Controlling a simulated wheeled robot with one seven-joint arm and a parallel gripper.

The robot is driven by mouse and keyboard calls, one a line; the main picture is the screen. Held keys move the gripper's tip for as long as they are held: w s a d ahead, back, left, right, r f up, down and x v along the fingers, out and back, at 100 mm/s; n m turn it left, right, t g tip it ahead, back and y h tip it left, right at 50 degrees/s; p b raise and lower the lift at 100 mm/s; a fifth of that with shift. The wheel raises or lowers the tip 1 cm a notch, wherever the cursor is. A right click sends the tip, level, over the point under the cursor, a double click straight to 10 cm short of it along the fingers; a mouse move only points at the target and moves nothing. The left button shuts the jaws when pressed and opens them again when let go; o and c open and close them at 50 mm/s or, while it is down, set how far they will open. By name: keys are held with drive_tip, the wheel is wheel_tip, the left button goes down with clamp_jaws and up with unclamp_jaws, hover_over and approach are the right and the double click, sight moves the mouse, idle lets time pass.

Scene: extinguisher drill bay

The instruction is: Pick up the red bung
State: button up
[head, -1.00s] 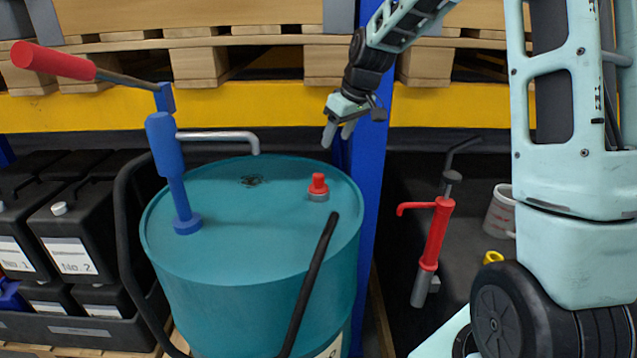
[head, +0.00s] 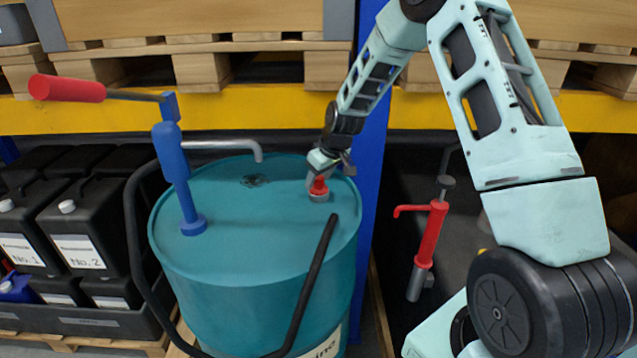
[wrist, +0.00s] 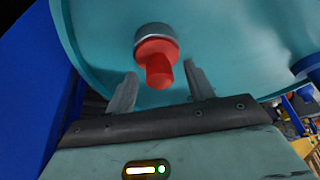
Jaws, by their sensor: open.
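The red bung (head: 319,187) sits upright in a grey collar on top of the teal drum (head: 250,240), near its right rim. In the wrist view the red bung (wrist: 158,66) points toward my gripper (wrist: 160,85), its tip lying between the two open fingers. A gap shows between the bung and each finger. In the head view my gripper (head: 319,172) is right at the bung from above and behind, and partly overlaps it.
A blue hand pump (head: 177,170) with a red handle and a grey spout stands on the drum's left. A black hose loop (head: 135,260) runs around the drum. A blue post (head: 372,190) stands close on the right. A red pump (head: 430,235) stands farther right.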

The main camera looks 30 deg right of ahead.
drive_tip(key=shift+w+f, duration=0.2)
drive_tip(key=shift+f, duration=0.35)
drive_tip(key=c, duration=0.7)
